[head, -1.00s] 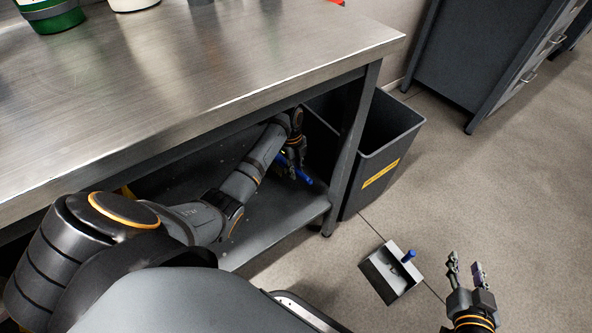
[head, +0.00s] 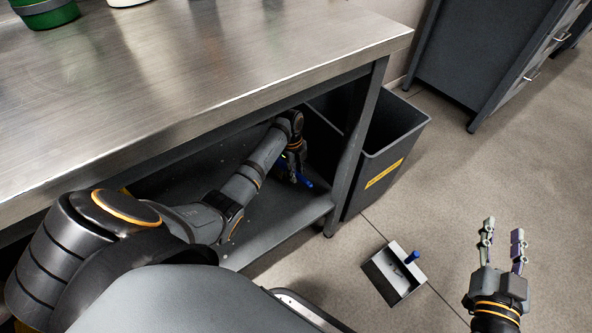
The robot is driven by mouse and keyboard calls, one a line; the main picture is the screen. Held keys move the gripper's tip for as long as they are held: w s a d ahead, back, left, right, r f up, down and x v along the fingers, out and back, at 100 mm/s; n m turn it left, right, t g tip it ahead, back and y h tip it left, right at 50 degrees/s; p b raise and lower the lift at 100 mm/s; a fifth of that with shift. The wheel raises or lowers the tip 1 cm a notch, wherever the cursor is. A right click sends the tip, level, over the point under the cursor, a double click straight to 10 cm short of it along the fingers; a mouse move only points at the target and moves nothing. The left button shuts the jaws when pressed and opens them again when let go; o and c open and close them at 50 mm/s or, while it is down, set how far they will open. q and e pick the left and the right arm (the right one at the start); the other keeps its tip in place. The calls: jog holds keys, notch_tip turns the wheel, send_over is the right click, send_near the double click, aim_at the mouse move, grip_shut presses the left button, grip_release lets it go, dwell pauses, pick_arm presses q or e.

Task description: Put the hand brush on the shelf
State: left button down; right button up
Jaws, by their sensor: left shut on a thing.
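The hand brush (head: 307,182) shows as a small blue piece at my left gripper, low over the lower shelf; most of it is hidden by the gripper. The shelf (head: 262,228) is the dark grey board under the steel workbench. My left gripper (head: 295,172) reaches in under the bench top and is shut on the brush. I cannot tell whether the brush touches the shelf. My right gripper (head: 503,238) is open and empty above the floor at the lower right.
The steel bench top (head: 220,60) lies over the shelf, with a bench leg (head: 362,145) at the right end. A dark bin (head: 385,150) with a yellow label stands beside it. A dustpan (head: 396,272) with a blue handle is on the floor. A dark cabinet (head: 475,50) stands behind.

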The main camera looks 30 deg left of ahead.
pick_arm(q)
jog(key=c, duration=1.1)
grip_release()
jog(key=shift+c, duration=0.2)
jog(key=shift+r, duration=0.1)
notch_tip(320, 180, up, 12)
jog(key=a, duration=0.1)
jog(key=shift+w+a, duration=0.15)
jog(key=shift+a, duration=0.1)
